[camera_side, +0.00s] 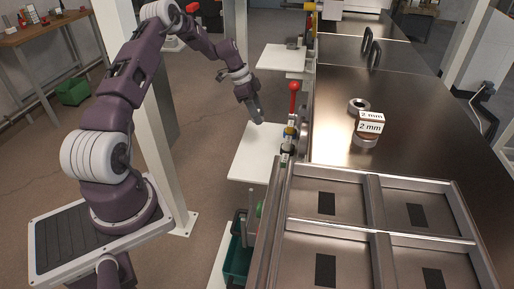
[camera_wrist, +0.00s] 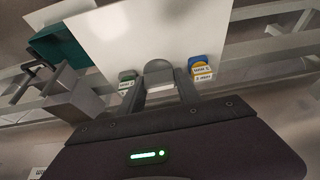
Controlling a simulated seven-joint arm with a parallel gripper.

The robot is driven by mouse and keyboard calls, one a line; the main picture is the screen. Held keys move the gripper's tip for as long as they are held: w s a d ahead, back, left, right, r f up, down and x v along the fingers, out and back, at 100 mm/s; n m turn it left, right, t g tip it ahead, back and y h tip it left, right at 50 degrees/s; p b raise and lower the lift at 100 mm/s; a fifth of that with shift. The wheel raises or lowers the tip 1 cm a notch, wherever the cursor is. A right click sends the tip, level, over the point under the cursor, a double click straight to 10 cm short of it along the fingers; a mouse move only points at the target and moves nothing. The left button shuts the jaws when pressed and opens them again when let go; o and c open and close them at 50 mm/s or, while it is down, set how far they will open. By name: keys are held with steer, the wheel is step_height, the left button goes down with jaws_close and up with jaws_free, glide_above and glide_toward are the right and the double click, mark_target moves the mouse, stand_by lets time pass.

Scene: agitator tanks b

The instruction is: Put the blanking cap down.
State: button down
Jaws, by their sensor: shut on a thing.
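My gripper (camera_wrist: 162,97) is shut on a small grey piece with a rounded top, which I take to be the blanking cap (camera_wrist: 159,70). The cap sits between the two fingers, and its lower part is partly hidden by them. In the side view my gripper (camera_side: 258,117) points down above the near white shelf (camera_side: 251,165), close to its far edge. The cap is too small to make out there. The white shelf also fills the upper middle of the wrist view (camera_wrist: 130,35). I cannot tell the exact height of the cap above it.
A red-handled valve (camera_side: 293,92) and a blue-yellow fitting (camera_side: 289,132) stand along the shelf's right side. A teal bin (camera_side: 237,257) is below, nearer the camera. The visible shelf surface is clear.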

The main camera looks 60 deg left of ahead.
step_height(320, 180, down, 11)
steer(key=shift+s+a+r, duration=0.1)
steer(key=shift+r, duration=0.05)
steer(key=c, duration=0.9)
jaws_free()
steer(key=shift+o, duration=0.2)
